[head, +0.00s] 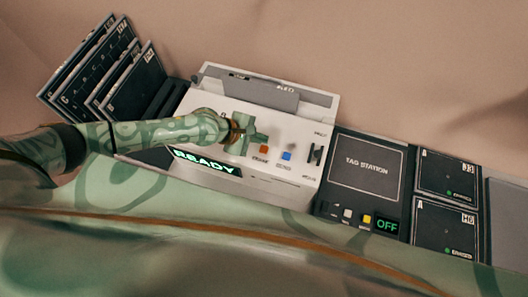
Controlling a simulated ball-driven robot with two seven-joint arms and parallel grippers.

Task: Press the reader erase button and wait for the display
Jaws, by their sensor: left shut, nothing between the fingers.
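The reader (285,185) is a white box on the counter in the middle of the head view. Its display (207,163) glows green and reads READY. An orange button (263,149) sits on its top face, with a small label below that looks like ERASE. A blue button (286,156) is to its right. My left gripper (248,146) is shut and empty. It is over the reader, just left of the orange button; I cannot tell whether it touches it. My right gripper is not in view.
A black tag station (367,168) with a display reading OFF (387,226) stands right of the reader. Two dark plates (447,175) lie beyond it. Several dark plates (90,65) stand in a rack at the left. A tan wall (400,50) is behind.

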